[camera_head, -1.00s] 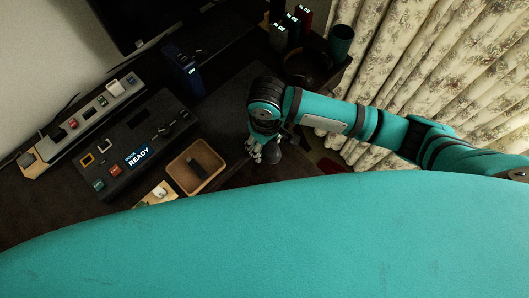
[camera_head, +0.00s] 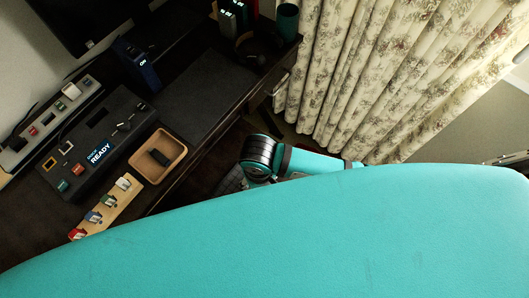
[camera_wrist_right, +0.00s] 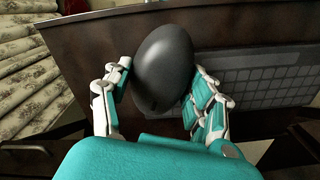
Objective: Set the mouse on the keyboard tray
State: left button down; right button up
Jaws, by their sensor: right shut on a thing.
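My right gripper (camera_wrist_right: 163,78) is shut on the dark, egg-shaped mouse (camera_wrist_right: 165,58), with fingers on both sides of it in the right wrist view. Beyond and to the right of the mouse lies a grey keyboard (camera_wrist_right: 265,80) on the dark keyboard tray (camera_wrist_right: 268,119), below a brown wooden edge. The mouse appears in front of the tray; the gap between them is hard to judge. In the head view, the keyboard shows partly at the desk's front (camera_head: 231,182); the right hand and mouse are hidden. My left gripper is not in view.
The desk holds a black READY panel (camera_head: 95,142), a wooden tray with a dark object (camera_head: 179,164), a strip of coloured pieces (camera_head: 117,209), a blue device (camera_head: 137,68) and a teal cup (camera_head: 287,20). Floral curtains (camera_head: 400,70) hang at the right.

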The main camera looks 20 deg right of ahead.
jog(key=w+d, duration=0.2)
jog(key=w, duration=0.1)
jog(key=w+d, duration=0.1)
jog(key=w, duration=0.2)
jog(key=w+d+f, duration=0.1)
jog(key=w+d, duration=0.1)
jog(key=w, duration=0.1)
jog(key=shift+w+d, duration=0.25)
jog(key=shift+d, duration=0.05)
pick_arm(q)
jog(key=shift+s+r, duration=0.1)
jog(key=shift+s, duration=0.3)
pick_arm(e)
jog(key=shift+w+d+f, duration=0.1)
jog(key=shift+w+f, duration=0.05)
jog(key=shift+f, duration=0.75)
jog(key=shift+w+d+f, duration=0.1)
jog(key=shift+f, duration=0.75)
jog(key=shift+f, duration=0.15)
jog(key=o, duration=1.2)
jog(key=shift+c, duration=0.2)
pick_arm(q)
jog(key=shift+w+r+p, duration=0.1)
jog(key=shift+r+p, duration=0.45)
jog(key=shift+p, duration=0.1)
pick_arm(e)
notch_tip(320, 180, up, 12)
jog(key=shift+a, duration=0.1)
